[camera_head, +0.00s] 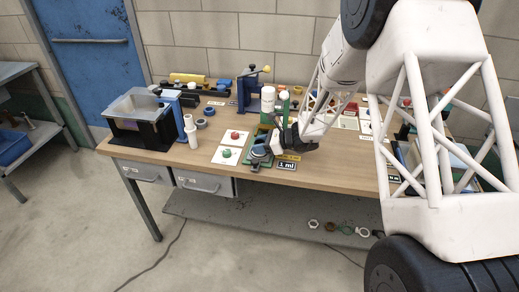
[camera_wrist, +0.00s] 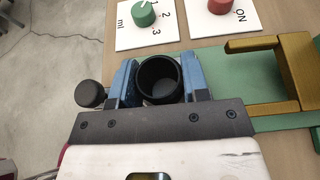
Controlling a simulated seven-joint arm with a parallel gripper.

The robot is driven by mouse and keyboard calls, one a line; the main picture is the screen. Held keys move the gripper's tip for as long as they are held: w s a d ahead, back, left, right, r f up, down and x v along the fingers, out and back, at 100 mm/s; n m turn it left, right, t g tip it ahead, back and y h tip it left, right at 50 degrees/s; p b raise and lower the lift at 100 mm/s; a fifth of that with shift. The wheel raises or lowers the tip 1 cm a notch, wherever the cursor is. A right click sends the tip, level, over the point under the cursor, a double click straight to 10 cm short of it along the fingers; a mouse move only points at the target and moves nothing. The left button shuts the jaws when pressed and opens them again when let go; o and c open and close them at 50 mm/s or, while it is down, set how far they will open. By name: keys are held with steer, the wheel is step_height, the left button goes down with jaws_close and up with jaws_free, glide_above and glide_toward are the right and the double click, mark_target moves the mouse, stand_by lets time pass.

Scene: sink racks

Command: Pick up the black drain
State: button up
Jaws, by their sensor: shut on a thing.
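The black drain (camera_wrist: 160,88) looks like a round, open black cup in the wrist view, seen from above. It sits between the two blue fingers of my gripper (camera_wrist: 159,72), which touch its sides. In the head view my gripper (camera_head: 264,150) is low over the front edge of the bench, and the drain is too small and covered there to make out clearly. Whether the drain's underside rests on something is hidden.
A black knob (camera_wrist: 90,94) sits just outside the left finger. A green plate with a gold bracket (camera_wrist: 285,75) lies to the right. White cards with a green knob (camera_wrist: 144,14) and a red knob (camera_wrist: 221,5) lie beyond. White cylinders (camera_head: 191,131) stand left on the bench.

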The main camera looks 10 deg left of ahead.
steer(key=shift+r, duration=0.15)
steer(key=shift+r, duration=0.85)
steer(key=shift+s+d+r, duration=0.1)
steer(key=shift+s+r, duration=0.15)
steer(key=shift+r, duration=0.6)
steer(key=s+d, duration=0.3)
steer(key=s, duration=0.4)
steer(key=s+d+r, duration=0.1)
steer(key=s+d, duration=0.2)
steer(key=s, duration=0.4)
steer(key=shift+d+r, duration=0.15)
steer(key=shift+d, duration=0.1)
